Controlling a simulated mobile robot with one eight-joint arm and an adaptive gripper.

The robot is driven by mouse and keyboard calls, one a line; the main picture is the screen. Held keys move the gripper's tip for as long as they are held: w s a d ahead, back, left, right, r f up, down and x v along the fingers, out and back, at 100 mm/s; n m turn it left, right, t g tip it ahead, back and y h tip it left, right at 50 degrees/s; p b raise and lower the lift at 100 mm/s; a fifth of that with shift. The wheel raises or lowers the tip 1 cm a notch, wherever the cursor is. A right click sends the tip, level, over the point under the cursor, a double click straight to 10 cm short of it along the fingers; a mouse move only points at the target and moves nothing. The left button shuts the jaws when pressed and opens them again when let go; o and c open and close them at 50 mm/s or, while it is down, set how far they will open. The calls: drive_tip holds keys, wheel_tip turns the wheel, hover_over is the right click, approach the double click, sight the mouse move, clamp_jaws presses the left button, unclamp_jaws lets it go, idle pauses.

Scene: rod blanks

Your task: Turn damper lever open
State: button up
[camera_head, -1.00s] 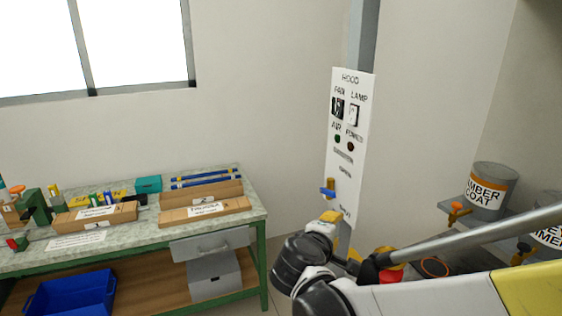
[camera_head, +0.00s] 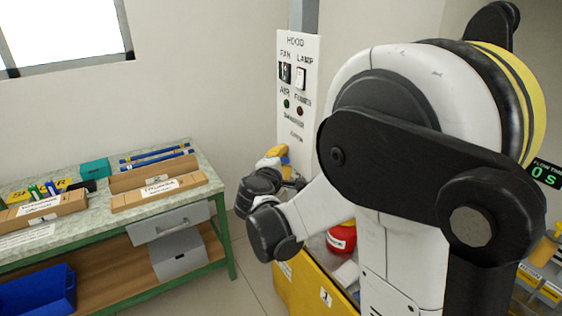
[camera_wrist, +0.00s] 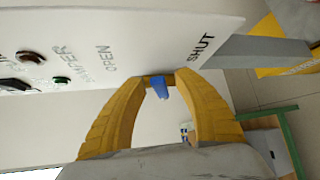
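The damper lever has a blue handle (camera_wrist: 160,90) on a brownish-yellow fitting on the white hood panel (camera_head: 297,60). In the wrist view it lies between the OPEN and SHUT labels. My gripper (camera_wrist: 162,77) has its two yellow fingers on either side of the blue handle, fingertips close to the panel. A small gap seems to show beside the handle, so the fingers look open around it. In the head view my gripper (camera_head: 278,152) is at the panel's lower part, and the lever is hidden behind it and my arm.
A workbench (camera_head: 196,158) with cardboard trays (camera_head: 158,190) stands at the left, with a blue bin (camera_head: 38,290) below. A yellow cabinet (camera_head: 300,295) and a red container (camera_head: 341,238) are below my arm. My arm hides much of the right side.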

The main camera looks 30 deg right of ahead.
clamp_jaws()
